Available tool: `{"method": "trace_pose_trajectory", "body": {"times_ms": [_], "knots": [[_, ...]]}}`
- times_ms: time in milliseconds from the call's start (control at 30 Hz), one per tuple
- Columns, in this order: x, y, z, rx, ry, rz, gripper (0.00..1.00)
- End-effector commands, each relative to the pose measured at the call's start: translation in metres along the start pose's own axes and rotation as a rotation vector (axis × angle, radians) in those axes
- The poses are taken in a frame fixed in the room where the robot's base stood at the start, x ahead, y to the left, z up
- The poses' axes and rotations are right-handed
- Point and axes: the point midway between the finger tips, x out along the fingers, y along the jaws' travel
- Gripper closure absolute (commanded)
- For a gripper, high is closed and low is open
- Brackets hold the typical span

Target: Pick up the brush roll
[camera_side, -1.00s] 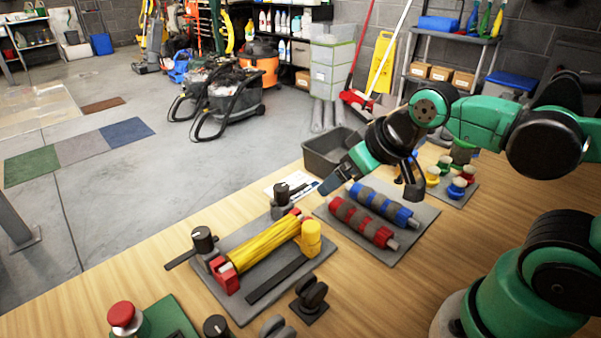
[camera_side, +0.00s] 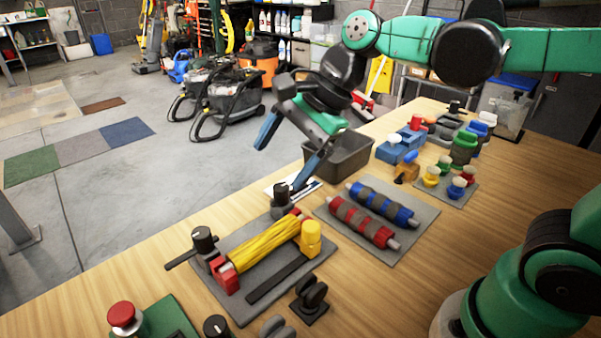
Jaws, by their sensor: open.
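Three roll-shaped things lie on the bench, and I cannot tell for sure which is the brush roll. A yellow ribbed roll (camera_side: 262,246) lies between red and yellow end holders on a grey plate (camera_side: 312,262). A red roll with grey bands (camera_side: 360,222) and a blue roll with grey bands (camera_side: 382,205) lie side by side on a grey mat (camera_side: 424,222). My gripper (camera_side: 280,168) is open and empty. It hangs in the air, apart from the rolls, and in the picture it is above and left of the banded rolls.
A dark grey bin (camera_side: 345,158) stands behind the mat, close to my gripper in the picture. Black clamp-like knobs (camera_side: 204,241) stand by the plate. Coloured knobs (camera_side: 456,187) and blue blocks (camera_side: 398,149) are at the right. Bare wood lies in front of the mat.

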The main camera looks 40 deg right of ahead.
Motion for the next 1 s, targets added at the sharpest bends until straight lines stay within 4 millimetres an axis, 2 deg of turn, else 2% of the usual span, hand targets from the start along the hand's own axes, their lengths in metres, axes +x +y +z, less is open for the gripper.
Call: {"method": "trace_pose_trajectory", "body": {"times_ms": [33, 200, 400, 767, 1000], "knots": [[0.007, -0.002, 0.004, 0.097, -0.027, 0.015, 0.17], [0.048, 0.02, -0.013, 0.08, -0.02, 0.01, 0.17], [0.082, 0.036, -0.025, 0.079, -0.018, 0.01, 0.17], [0.104, 0.042, -0.03, 0.077, -0.017, 0.01, 0.17], [0.129, 0.043, -0.03, 0.076, -0.017, 0.009, 0.17]]}}
